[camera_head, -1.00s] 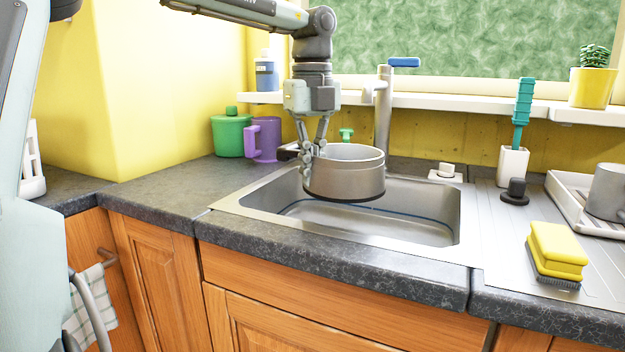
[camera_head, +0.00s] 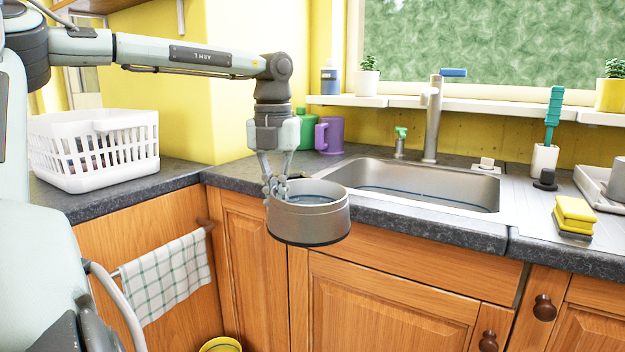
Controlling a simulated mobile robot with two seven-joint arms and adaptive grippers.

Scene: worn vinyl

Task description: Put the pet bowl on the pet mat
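The pet bowl (camera_head: 308,222) is a round grey metal bowl with a dark ring at its base. It is upright in the air in front of the counter edge, left of the sink. A bluish-grey surface shows inside it; I cannot tell whether it is water. My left gripper (camera_head: 276,188) comes down from above and is shut on the bowl's left rim. My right gripper is not in view. No pet mat shows in this view.
The sink (camera_head: 420,207) and worktop lie behind the bowl. A white basket (camera_head: 95,160) stands on the left counter. A checked towel (camera_head: 168,275) hangs on a rail below. A yellow round rim (camera_head: 221,344) shows at the bottom edge. Wooden cupboards (camera_head: 385,310) stand below the counter.

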